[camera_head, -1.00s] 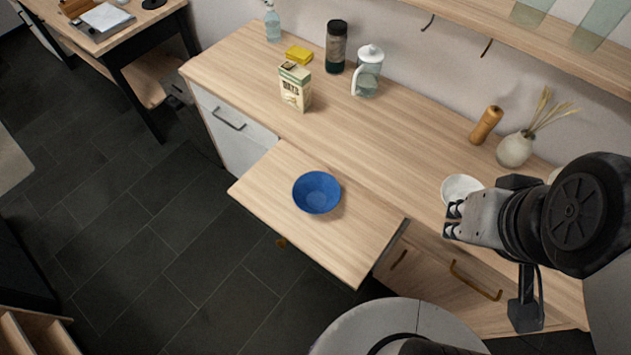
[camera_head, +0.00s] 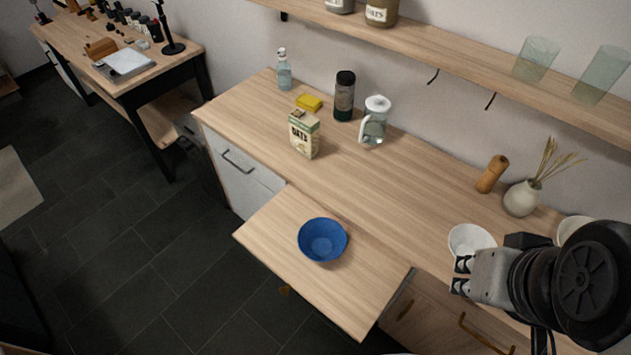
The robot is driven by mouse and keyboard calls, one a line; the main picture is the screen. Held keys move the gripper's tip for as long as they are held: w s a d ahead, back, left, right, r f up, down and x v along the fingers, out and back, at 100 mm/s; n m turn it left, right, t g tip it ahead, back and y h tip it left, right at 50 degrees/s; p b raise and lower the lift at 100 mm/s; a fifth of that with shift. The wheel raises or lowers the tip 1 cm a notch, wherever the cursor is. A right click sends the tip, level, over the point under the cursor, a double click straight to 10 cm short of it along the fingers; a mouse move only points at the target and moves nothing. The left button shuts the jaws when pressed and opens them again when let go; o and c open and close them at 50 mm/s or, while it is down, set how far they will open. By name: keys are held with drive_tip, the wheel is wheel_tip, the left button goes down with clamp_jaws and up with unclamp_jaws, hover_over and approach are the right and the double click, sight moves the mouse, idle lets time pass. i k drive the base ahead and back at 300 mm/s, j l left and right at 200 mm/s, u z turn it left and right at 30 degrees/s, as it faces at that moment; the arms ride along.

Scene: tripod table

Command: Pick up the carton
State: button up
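The carton (camera_head: 304,135) is a beige and green oats box with a dark cap. It stands upright on the wooden counter (camera_head: 400,185), left of the middle of the picture. My gripper (camera_head: 460,277) is at the lower right, over the counter's right part, far from the carton. Its short fingertips point left. A gap seems to show between them, and nothing is seen held.
Behind the carton are a yellow sponge (camera_head: 309,102), a dark jar (camera_head: 344,96) and a glass pitcher (camera_head: 374,121). A blue bowl (camera_head: 323,240) sits on the pulled-out board (camera_head: 275,236). A white bowl (camera_head: 470,240) is near my gripper. A shelf (camera_head: 450,55) overhangs the back.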

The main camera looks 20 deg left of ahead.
sight(304, 128)
drive_tip(key=k+j, duration=0.15)
drive_tip(key=j, duration=0.2)
drive_tip(key=k+j, duration=0.1)
drive_tip(key=j, duration=0.3)
drive_tip(key=k+j, duration=0.15)
drive_tip(key=j, duration=0.2)
drive_tip(key=k+j+z, duration=0.1)
drive_tip(key=j, duration=0.25)
drive_tip(key=i+j, duration=0.15)
drive_tip(key=j, duration=0.2)
drive_tip(key=i+j, duration=0.15)
drive_tip(key=j, duration=0.25)
drive_tip(key=i+j+z, duration=0.1)
drive_tip(key=j, duration=0.25)
drive_tip(key=i+j, duration=0.2)
drive_tip(key=j, duration=0.2)
drive_tip(key=i+j, duration=0.15)
drive_tip(key=j, duration=0.2)
drive_tip(key=i+j, duration=0.15)
drive_tip(key=j, duration=0.25)
drive_tip(key=i+j+z, duration=0.1)
drive_tip(key=j, duration=0.25)
drive_tip(key=i+j, duration=0.2)
drive_tip(key=i, duration=0.05)
